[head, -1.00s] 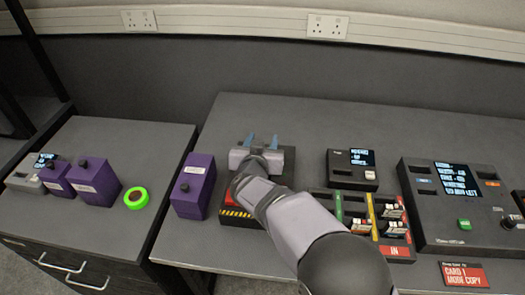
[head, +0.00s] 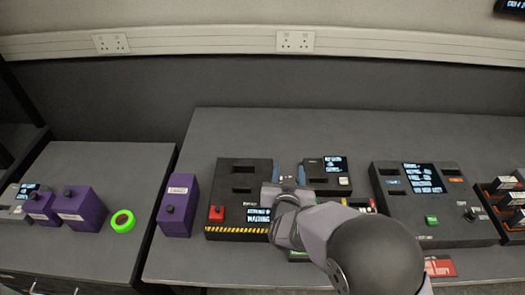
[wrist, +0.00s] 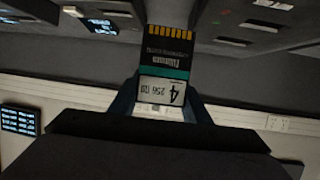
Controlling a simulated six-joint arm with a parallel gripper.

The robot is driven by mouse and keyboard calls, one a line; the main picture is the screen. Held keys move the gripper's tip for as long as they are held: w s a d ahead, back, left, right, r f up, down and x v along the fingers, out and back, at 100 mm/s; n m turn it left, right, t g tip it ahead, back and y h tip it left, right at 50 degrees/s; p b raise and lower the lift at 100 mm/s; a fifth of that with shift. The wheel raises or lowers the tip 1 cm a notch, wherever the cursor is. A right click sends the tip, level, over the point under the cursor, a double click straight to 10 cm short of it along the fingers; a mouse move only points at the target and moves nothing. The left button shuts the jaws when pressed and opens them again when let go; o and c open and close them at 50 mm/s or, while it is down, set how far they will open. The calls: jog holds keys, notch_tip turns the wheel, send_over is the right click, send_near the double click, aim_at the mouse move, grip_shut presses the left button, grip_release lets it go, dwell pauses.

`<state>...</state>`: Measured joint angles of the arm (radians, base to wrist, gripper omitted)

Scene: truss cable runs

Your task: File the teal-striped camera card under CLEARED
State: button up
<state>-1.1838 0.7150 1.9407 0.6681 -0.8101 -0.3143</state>
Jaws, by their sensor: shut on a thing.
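My gripper (head: 289,180) is shut on a camera card (wrist: 165,55), raised above the table between two black devices in the head view. The wrist view shows the card's dark face, gold contacts at its far end, a teal stripe and a white label with a "4" and "256"; the lettering is upside down. The card is too small to make out in the head view. My arm hides most of the card tray (head: 298,256) below it; a green strip shows. No CLEARED label is legible.
A hazard-striped black box (head: 228,190) with a red button stands left of my gripper. A small device (head: 328,188) and a larger console (head: 452,215) with a screen stand to the right. A rack with cards (head: 513,200) is at the right edge. Purple boxes (head: 178,207) stand left.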

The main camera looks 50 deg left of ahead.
jog(key=s+d+n+g+y+p, duration=0.1)
jog(key=s+d+p, duration=0.2)
jog(key=d, duration=0.6)
jog(key=shift+d+p, duration=0.3)
jog(key=shift+p, duration=0.1)
jog(key=shift+f, duration=0.2)
jog(key=shift+f+b, duration=1.65)
jog(key=shift+f, duration=0.5)
jog(key=shift+f+b, duration=0.8)
jog(key=shift+f+b, duration=1.65)
jog(key=shift+b, duration=0.45)
dwell(1.3)
